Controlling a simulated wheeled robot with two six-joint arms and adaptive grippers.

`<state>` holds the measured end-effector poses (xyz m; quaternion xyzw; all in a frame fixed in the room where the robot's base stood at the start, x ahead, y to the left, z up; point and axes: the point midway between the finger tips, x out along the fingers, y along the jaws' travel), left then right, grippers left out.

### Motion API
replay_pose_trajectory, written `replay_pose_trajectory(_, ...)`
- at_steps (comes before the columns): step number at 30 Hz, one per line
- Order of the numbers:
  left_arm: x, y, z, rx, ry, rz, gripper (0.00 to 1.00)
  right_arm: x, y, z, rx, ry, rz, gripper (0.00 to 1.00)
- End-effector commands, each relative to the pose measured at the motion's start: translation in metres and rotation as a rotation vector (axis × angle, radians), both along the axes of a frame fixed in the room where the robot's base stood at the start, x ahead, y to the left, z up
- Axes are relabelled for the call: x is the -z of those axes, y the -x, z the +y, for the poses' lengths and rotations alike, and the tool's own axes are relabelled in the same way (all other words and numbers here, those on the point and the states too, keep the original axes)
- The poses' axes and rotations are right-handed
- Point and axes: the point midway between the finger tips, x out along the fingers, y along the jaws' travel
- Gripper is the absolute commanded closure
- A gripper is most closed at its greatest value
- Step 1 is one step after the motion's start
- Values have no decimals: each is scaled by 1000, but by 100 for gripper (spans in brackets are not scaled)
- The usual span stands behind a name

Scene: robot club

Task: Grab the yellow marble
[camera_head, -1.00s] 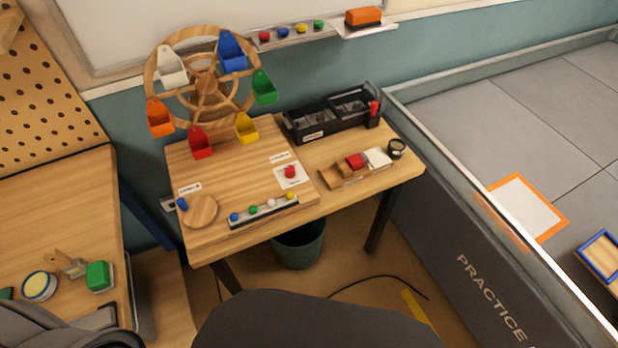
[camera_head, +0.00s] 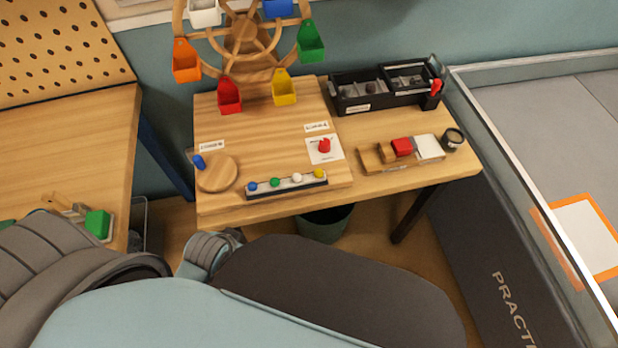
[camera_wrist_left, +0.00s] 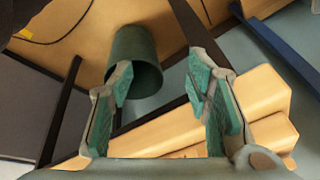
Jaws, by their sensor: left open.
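The yellow marble (camera_head: 319,173) sits at the right end of a narrow marble rack (camera_head: 262,191) near the front edge of the wooden table. White, green and blue marbles sit to its left in the same rack. My left gripper (camera_wrist_left: 160,66) is open with nothing between its teal-padded fingers. In the left wrist view it points toward the dark green bin, and no marble shows there. In the head view my arm fills the lower part, in front of the table, and its fingers cannot be made out. My right gripper is not in view.
A small wheel with coloured buckets (camera_head: 245,40) stands at the table's back. A round wooden disc (camera_head: 217,173) lies left of the rack, a red piece on a white card (camera_head: 325,157) behind it. A black organizer (camera_head: 350,93) stands at back right. The green bin (camera_wrist_left: 137,50) stands below.

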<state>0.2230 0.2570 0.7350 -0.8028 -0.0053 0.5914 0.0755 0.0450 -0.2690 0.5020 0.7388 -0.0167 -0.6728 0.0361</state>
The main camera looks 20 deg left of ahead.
Motion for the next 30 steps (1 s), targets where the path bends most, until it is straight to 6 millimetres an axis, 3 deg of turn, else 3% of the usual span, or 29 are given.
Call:
replay_pose_trajectory(4, -44, 0, -4, 16, -11, -44, 55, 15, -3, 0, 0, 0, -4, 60)
replay_pose_trajectory(5, -58, -9, 3, 52, -53, -92, 55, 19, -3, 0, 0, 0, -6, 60)
replay_pose_trajectory(9, -108, -85, 53, 347, -415, -369, 55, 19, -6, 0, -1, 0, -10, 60)
replay_pose_trajectory(14, -166, -157, 74, 742, -879, -610, 55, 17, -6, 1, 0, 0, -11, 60)
replay_pose_trajectory(17, -205, -191, 62, 1071, -1242, -745, 55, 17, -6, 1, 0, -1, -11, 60)
replay_pose_trajectory(19, -223, -204, 40, 1353, -1530, -831, 55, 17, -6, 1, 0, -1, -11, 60)
replay_pose_trajectory(21, -226, -204, 15, 1676, -1821, -909, 55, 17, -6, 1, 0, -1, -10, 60)
replay_pose_trajectory(23, -214, -193, -2, 1971, -2042, -974, 55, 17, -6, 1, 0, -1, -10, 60)
replay_pose_trajectory(24, -202, -182, -8, -2057, 2057, 971, 55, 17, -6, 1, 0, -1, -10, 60)
replay_pose_trajectory(27, -173, -155, -7, -1888, 1738, 843, 55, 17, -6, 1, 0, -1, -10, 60)
replay_pose_trajectory(30, -159, -144, -8, -1816, 1610, 812, 55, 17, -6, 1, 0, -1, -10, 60)
